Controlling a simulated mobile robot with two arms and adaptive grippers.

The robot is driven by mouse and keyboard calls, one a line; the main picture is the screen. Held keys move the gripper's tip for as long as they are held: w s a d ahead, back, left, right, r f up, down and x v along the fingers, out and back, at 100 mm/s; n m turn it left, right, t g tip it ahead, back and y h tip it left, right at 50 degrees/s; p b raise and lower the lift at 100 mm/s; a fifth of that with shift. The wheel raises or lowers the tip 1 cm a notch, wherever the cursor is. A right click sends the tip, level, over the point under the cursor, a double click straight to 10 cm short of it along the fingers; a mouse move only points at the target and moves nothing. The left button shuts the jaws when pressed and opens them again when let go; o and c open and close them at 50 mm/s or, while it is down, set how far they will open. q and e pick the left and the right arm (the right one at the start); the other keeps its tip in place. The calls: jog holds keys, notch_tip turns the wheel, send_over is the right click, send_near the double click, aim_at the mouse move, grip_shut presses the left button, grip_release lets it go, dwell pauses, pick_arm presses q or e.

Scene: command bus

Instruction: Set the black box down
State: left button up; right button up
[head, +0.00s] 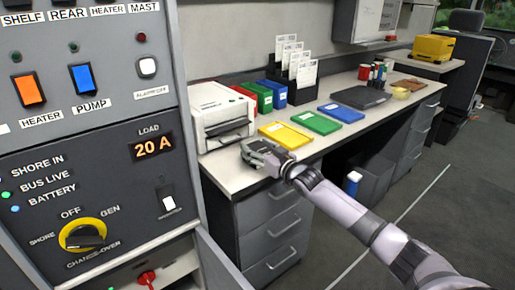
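My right arm comes in from the lower right. A black box-like rack (288,92) with several white paper sheets stands at the back of the desk. A flat dark case (360,97) lies farther right on the desk. My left gripper is not in view.
On the desk (232,172) are a white printer (220,115), yellow (285,136), green (315,123) and blue (341,112) folders, and upright coloured binders (264,98). A grey switch panel (90,120) blocks the left. A yellow case (433,47) stands at the back right.

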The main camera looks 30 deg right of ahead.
jog(key=shift+o, duration=1.2)
jog(key=shift+r, duration=0.1)
jog(key=shift+s, duration=0.55)
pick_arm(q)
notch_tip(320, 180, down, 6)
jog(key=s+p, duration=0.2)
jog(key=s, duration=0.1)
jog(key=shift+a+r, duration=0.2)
pick_arm(e)
jog(key=s, duration=1.1)
jog(key=shift+d, duration=0.45)
